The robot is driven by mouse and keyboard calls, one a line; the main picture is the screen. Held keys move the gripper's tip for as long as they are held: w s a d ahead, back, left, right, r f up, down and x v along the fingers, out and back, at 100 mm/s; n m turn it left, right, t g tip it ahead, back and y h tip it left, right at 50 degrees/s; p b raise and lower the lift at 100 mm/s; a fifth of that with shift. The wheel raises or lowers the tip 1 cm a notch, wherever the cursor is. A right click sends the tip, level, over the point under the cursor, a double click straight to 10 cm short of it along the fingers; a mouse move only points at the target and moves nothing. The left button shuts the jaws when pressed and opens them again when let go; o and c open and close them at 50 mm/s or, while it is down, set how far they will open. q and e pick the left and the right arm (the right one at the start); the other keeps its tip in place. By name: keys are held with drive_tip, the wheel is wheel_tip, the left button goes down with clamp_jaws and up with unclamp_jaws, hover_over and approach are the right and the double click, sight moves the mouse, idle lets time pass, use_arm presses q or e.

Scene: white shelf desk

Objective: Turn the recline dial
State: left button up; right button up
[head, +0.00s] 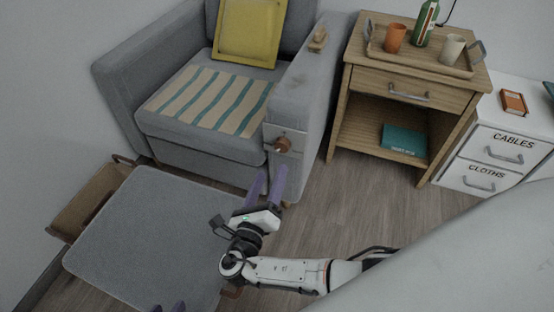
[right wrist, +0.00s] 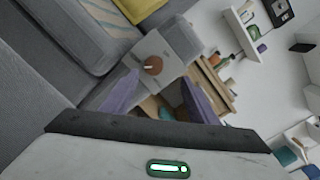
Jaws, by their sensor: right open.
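The recline dial (head: 282,145) is a round brown knob on a light plate (head: 298,137) on the front of the grey armchair's (head: 196,146) right armrest. It also shows in the right wrist view (right wrist: 153,65), with a light mark on it. My right gripper (head: 273,172) is open and empty, its purple fingers pointing at the dial from just below it in the head view. In the right wrist view (right wrist: 152,98) the dial lies beyond the gap between the fingers, apart from them. Of my left gripper (head: 168,307) only two separated purple fingertips show at the bottom edge.
A grey ottoman (head: 140,225) stands in front of the chair, near my right gripper. A wooden side table (head: 365,75) with a tray, cups and a green bottle stands right of the chair. White drawers (head: 490,150) are further right. Floor between is clear.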

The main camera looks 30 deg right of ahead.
sight(282, 149)
use_arm(q)
drive_tip(key=shift+d+f+b, duration=0.4)
drive_tip(key=shift+f+b, duration=0.2)
drive_tip(key=shift+d, duration=0.1)
use_arm(e)
drive_tip(key=w+d+b, duration=0.1)
drive_tip(key=w+d, duration=0.1)
drive_tip(key=w+d+f+b, duration=0.1)
drive_tip(key=w+d, duration=0.1)
drive_tip(key=w+d+f+b, duration=0.1)
drive_tip(key=w+d+b, duration=0.1)
drive_tip(key=shift+w+f, duration=0.2)
drive_tip(key=shift+b+x, duration=0.35)
drive_tip(key=shift+x, duration=0.5)
use_arm(q)
drive_tip(key=d+r+h, duration=0.1)
drive_tip(key=w+d+r+t+h, duration=0.1)
drive_tip(key=r, duration=0.1)
drive_tip(key=shift+d+r, duration=0.2)
drive_tip(key=shift+d, duration=0.15)
use_arm(e)
drive_tip(key=shift+r, duration=0.2)
drive_tip(key=shift+c, duration=0.4)
